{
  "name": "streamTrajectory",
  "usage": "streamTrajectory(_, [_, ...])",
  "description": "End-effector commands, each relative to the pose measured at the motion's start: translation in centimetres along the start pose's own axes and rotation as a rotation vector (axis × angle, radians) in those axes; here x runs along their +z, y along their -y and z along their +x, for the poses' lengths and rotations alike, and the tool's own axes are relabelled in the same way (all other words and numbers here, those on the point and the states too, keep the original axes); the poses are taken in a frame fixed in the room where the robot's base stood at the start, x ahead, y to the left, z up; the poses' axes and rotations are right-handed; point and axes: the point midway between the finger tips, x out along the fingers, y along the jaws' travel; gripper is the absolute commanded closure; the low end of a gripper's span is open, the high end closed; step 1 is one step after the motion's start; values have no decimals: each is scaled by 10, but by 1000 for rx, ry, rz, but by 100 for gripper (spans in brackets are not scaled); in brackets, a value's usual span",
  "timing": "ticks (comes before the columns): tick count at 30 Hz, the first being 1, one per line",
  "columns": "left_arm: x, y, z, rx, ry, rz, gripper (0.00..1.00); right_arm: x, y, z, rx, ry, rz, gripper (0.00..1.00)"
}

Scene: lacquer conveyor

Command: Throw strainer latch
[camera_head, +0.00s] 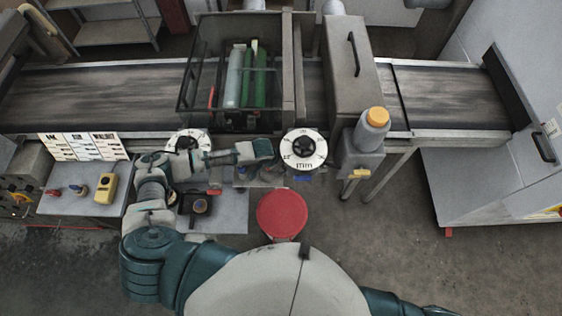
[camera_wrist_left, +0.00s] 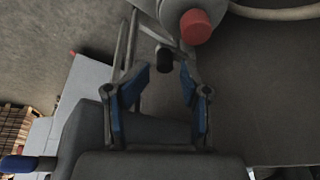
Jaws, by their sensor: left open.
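My left gripper (camera_wrist_left: 162,82) is open in the left wrist view, its two blue-padded fingers spread apart. A black rounded knob (camera_wrist_left: 164,57) shows between and just beyond the fingertips; I cannot tell whether it is the strainer latch, or how far it is from the pads. A grey cylinder with a red cap (camera_wrist_left: 195,26) is just above it to the right. In the head view my left arm reaches right in front of the conveyor, and its fingers are hard to make out. A grey canister with an orange cap (camera_head: 372,130) stands right of it. My right gripper is out of view.
The conveyor belt (camera_head: 450,97) runs across the back, with a glass-sided booth (camera_head: 187,75) and a grey hood (camera_head: 348,85) over it. Two round dials sit along its front, one at right (camera_head: 304,149). A red disc (camera_head: 283,214) is near my body.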

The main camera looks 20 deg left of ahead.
Motion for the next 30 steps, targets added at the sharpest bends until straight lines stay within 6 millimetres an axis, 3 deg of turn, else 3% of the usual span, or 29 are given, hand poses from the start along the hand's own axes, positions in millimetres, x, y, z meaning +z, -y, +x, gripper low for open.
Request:
streamTrajectory(11, [9,8,-31,2,4,-3,55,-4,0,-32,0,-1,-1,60])
streamTrajectory(30, [11,7,-76,-1,8,-2,55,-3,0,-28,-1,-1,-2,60])
